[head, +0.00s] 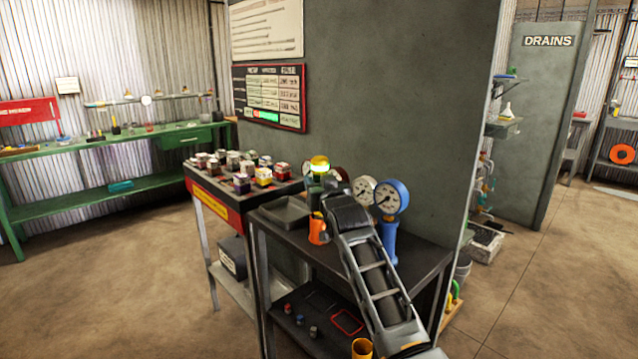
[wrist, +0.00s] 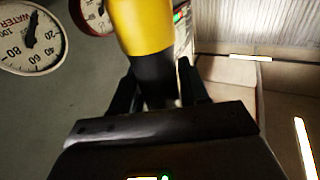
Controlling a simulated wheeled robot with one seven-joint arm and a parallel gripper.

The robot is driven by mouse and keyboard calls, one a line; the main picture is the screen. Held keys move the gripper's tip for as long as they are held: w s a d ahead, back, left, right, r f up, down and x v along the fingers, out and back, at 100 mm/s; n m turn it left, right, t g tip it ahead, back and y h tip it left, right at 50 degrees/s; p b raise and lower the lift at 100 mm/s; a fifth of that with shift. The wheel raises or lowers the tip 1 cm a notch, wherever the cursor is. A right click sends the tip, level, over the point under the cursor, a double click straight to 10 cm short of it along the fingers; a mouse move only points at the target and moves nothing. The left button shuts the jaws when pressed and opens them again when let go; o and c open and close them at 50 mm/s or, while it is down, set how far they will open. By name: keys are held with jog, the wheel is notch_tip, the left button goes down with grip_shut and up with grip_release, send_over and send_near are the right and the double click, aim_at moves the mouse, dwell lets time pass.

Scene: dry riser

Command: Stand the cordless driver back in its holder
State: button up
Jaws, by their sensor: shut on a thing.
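My gripper (head: 328,190) is at the cart top, reaching up from the lower right. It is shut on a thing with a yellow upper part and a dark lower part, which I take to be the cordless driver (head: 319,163). In the wrist view the driver (wrist: 145,25) stands roughly upright, its black part between the two fingers of my gripper (wrist: 158,90). Its lower end is hidden in the wrist view. An orange piece (head: 317,229) shows just below my gripper; I cannot tell whether it belongs to the driver. I cannot pick out the holder with certainty.
The dark cart (head: 420,250) carries a shallow tray (head: 285,211) on the left and a blue gauge (head: 390,197) close right of my gripper. A pale gauge (head: 363,190) stands behind. Several small boxes (head: 263,177) fill the neighbouring stand. A grey partition (head: 400,90) rises behind.

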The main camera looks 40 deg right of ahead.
jog(key=shift+f+b, duration=0.95)
jog(key=shift+f, duration=0.3)
jog(key=o, duration=1.2)
jog(key=shift+o, duration=0.2)
jog(key=shift+f, duration=0.1)
jog(key=v, duration=0.7)
jog(key=shift+s+a, duration=0.15)
jog(key=shift+s, duration=0.25)
